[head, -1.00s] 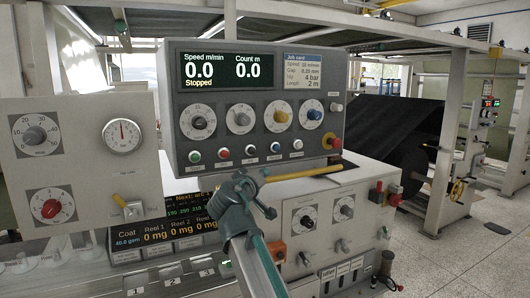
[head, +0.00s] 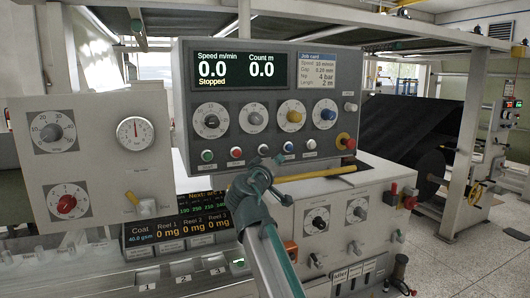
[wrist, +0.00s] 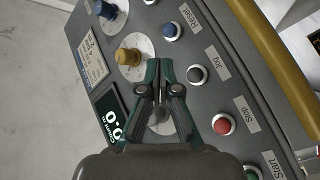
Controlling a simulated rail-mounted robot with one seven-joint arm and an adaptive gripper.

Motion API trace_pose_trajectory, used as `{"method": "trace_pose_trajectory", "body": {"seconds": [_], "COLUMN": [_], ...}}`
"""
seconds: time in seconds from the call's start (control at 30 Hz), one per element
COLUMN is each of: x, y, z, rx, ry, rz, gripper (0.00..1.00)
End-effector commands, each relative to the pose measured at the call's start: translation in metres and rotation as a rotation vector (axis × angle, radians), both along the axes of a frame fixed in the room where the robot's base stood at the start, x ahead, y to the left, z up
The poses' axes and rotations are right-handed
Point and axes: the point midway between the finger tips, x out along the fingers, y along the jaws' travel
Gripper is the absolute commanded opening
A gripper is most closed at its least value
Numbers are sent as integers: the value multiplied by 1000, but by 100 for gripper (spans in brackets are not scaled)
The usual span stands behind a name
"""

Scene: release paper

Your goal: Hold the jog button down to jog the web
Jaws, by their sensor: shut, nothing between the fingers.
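The control panel (head: 265,105) has a row of buttons under its dials. The jog button (wrist: 197,73) is dark, with a label reading Jog, between the red stop button (wrist: 223,124) and the blue reset button (wrist: 172,31). In the head view the jog button (head: 263,149) shows just above my gripper (head: 270,165). In the wrist view my gripper (wrist: 161,63) is shut and empty, its tips beside the jog button in the picture. I see no contact with the button, though depth is hard to judge. The display (head: 237,70) reads 0.0, 0.0 and Stopped.
A green start button (wrist: 252,172) is at the row's end. A red emergency knob (head: 346,142) sits at the panel's lower right. A yellow bar (head: 315,173) runs below the panel, close to my gripper. Dials (head: 254,117) line the panel above the buttons.

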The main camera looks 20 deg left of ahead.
Motion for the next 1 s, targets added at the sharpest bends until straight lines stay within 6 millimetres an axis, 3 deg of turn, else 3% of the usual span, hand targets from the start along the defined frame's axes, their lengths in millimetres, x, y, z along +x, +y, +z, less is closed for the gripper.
{"method": "trace_pose_trajectory", "body": {"seconds": [0.5,1.0], "x": [46,52], "y": [45,51], "z": [-1,0], "rx": [0,0], "ry": [0,0], "rz": [0,0], "gripper": [0,0]}}
